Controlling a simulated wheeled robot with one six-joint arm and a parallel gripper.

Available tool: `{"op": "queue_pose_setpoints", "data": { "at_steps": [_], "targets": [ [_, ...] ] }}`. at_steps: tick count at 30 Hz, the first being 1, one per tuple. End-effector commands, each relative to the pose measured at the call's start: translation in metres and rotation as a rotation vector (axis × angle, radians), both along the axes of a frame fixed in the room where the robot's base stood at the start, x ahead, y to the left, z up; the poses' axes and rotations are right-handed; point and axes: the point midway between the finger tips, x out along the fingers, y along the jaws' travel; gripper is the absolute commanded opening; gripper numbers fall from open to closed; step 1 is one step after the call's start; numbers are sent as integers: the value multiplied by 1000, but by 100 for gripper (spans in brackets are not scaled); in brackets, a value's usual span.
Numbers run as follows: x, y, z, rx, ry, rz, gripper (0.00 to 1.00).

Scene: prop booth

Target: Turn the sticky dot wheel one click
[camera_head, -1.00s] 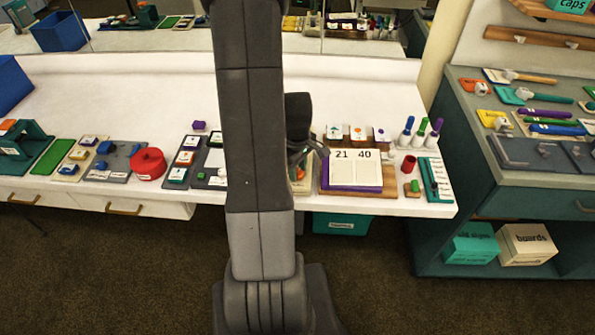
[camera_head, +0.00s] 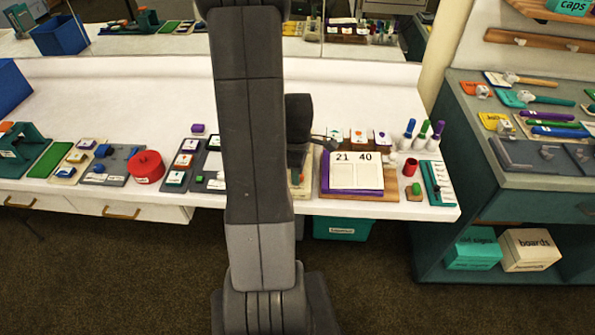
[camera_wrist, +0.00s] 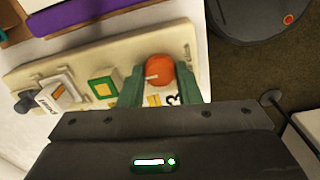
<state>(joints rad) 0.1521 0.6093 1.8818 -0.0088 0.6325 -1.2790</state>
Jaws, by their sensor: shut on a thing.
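In the wrist view, my gripper (camera_wrist: 161,84) has its two green fingers on either side of a round orange-red knob (camera_wrist: 160,70) with a white pointer line. It is shut on this knob, which I take to be the sticky dot wheel. The knob sits on a cream board (camera_wrist: 88,62) with dark printed marks beside it, partly hidden by the fingers. In the head view, my arm hides most of this board (camera_head: 307,183), and my gripper (camera_head: 298,158) is largely hidden too.
A number board (camera_head: 353,172) reading 21 40 stands to the right in the head view. A red round box (camera_head: 147,166) stands left.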

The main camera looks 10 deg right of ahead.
Motion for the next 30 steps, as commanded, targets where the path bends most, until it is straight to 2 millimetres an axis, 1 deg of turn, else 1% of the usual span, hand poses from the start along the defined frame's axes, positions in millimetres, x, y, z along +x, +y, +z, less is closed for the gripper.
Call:
{"op": "queue_pose_setpoints", "data": {
  "at_steps": [6, 7, 10, 18, 22, 26, 30],
  "targets": [
    [0, 0, 1, 0, -1, 0, 8],
    [1, 0, 1, -1, -2, 0, 32],
    [0, 0, 1, 0, -1, 0, 52],
    [0, 0, 1, 0, -1, -1, 52],
    [1, 0, 6, -1, -2, -1, 52],
    [1, 0, 21, -1, -5, -1, 52],
    [1, 0, 48, -2, -8, -1, 52]
  ]
}}
